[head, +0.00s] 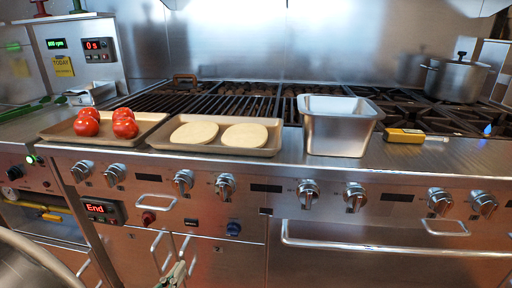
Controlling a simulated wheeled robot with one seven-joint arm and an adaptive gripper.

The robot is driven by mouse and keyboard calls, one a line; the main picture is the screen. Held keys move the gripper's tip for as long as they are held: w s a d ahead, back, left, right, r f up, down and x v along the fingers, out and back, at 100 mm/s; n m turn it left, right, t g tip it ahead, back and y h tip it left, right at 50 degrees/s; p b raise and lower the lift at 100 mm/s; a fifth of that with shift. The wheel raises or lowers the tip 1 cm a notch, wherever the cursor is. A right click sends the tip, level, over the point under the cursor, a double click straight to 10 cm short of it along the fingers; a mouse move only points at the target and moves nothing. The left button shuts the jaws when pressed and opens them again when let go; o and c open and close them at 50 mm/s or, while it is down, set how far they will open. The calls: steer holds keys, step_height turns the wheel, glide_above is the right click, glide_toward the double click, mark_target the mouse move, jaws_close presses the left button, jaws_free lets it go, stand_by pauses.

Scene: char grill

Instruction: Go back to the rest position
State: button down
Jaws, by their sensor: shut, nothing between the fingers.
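My gripper (176,274) shows only as its tip at the bottom edge of the head view, in front of the lower cabinet doors. It is shut and holds nothing. It is low and well apart from the food on the counter. The rest of my arm is out of view or cut off.
A tray with several tomatoes (105,123) and a tray with two pale flat rounds (218,134) stand on the front ledge. A steel container (338,127) and a yellow thermometer-like tool (405,135) sit right of them. A lidded pot (457,80) is at back right. Knobs and an oven handle (390,247) project forward.

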steer(key=w+d+r+m+g+h, duration=0.1)
steer(key=d+r+m+g+h, duration=0.35)
steer(key=d, duration=0.75)
steer(key=w+d+r+m+g+h, duration=0.1)
steer(key=d+r+m+g+h, duration=0.1)
steer(key=d+r+m+g, duration=0.65)
steer(key=s+d+r+m+g+y, duration=0.1)
steer(key=s+d+r+m+g, duration=0.2)
steer(key=d, duration=0.4)
steer(key=s+d+r+m+y, duration=0.1)
steer(key=s+d+r+m, duration=0.1)
steer(key=s+d+m, duration=0.45)
steer(key=s+d+r+m+g+y, duration=0.2)
steer(key=s+d+m+y, duration=0.35)
steer(key=s, duration=0.35)
steer(key=s+a+m+t+y, duration=0.2)
steer(key=s+a+m+y, duration=0.15)
steer(key=s, duration=0.25)
step_height(320, 180, up, 26)
steer(key=d+t+p, duration=0.1)
steer(key=t+p, duration=0.2)
steer(key=p, duration=2.2)
steer(key=shift+s+y, duration=0.2)
steer(key=shift+y, duration=0.15)
